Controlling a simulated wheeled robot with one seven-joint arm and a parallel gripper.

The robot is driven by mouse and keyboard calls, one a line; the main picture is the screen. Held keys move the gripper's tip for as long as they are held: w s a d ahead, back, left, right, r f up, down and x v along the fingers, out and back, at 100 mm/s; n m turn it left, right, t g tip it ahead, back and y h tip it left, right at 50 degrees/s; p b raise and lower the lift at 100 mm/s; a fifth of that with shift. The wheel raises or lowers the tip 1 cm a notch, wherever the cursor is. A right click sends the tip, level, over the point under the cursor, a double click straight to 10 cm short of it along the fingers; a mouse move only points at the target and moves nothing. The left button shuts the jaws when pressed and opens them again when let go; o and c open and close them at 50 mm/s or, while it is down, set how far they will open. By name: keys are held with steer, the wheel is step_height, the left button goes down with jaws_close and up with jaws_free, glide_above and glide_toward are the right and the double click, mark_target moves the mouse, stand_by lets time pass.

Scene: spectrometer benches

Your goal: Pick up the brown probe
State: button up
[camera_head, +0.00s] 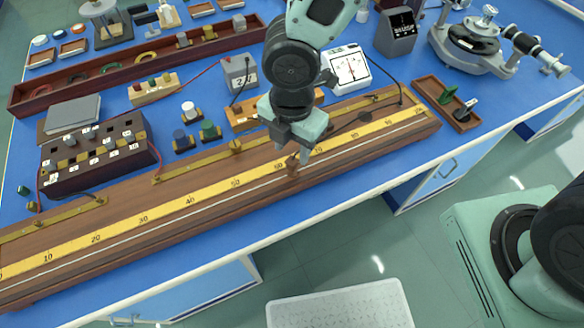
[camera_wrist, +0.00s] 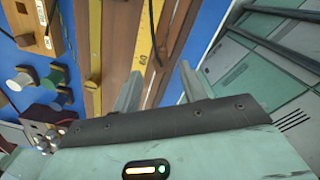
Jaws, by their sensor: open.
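The brown probe (camera_head: 292,166) is a small upright piece on the long wooden metre board (camera_head: 190,215), near the 60 mark in the head view. My gripper (camera_head: 293,152) is just above and beside it, pointing down, with fingers apart. In the wrist view the two fingers of my gripper (camera_wrist: 158,82) are spread over the board's front edge, with nothing seen held between them. I cannot clearly make out the probe in the wrist view. A thin dark curved cord (camera_wrist: 153,38) shows there over the yellow scale.
Behind the board stand a grey box (camera_head: 240,73), a white dial meter (camera_head: 348,68) and small knobbed blocks (camera_head: 208,131). A dark plug box (camera_head: 98,150) is at left. A wooden tray (camera_head: 432,92) lies right.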

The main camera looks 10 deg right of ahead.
mark_target(292, 161)
step_height(292, 161, down, 5)
steer(key=shift+s, duration=0.1)
jaws_close()
steer(key=shift+r, duration=0.1)
